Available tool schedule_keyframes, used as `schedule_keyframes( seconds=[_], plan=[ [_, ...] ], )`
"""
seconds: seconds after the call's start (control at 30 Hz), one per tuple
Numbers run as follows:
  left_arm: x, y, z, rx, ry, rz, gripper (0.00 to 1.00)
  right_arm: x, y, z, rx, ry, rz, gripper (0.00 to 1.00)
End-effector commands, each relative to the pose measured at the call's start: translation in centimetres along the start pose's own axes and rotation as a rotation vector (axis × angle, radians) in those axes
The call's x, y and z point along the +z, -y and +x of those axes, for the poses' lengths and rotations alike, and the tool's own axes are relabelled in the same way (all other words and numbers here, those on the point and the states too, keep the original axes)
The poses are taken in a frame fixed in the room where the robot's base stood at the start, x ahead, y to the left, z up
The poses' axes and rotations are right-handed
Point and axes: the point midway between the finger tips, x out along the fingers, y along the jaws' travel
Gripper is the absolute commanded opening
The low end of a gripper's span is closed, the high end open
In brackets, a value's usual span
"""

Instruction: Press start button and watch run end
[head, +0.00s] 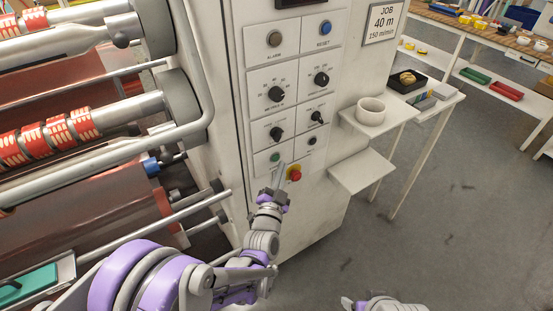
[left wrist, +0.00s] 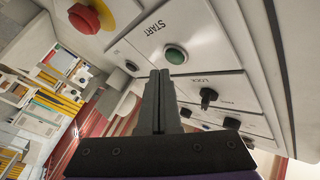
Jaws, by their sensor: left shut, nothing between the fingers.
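The green start button (head: 275,157) is at the lower left of the control panel (head: 262,86). In the left wrist view it shows as a green dome (left wrist: 176,55) in a pale ring under the word START. My left gripper (head: 281,168) is shut and empty, its fingers pointing up at the panel just below the button. In the left wrist view the fingertips (left wrist: 160,73) appear close beside the button; I cannot tell whether they touch it. Part of my right arm's end (head: 372,303) shows at the bottom edge, its jaws not clear.
A red stop button on a yellow base (head: 294,174) is close to the right of my left gripper. Several black knobs sit above the start button. Rollers with red printed tape (head: 60,133) are at left. Small white shelves (head: 362,171) stick out at right; the floor beyond is open.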

Motion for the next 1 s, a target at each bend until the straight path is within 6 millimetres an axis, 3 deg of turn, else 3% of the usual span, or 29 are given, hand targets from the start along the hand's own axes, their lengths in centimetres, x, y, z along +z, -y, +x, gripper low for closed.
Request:
schedule_keyframes(
  seconds=[0.5,1.0],
  plan=[
    [-2.3,-2.4,-3.2,0.001,-0.001,-0.002,0.0,0.6,0.0,1.1,0.0,0.004,0.0,0.78],
    [-2.5,-2.5,-3.4,0.001,0.0,-0.001,0.0,0.6,0.0,1.1,0.0,0.004,0.0,0.78]
  ],
)
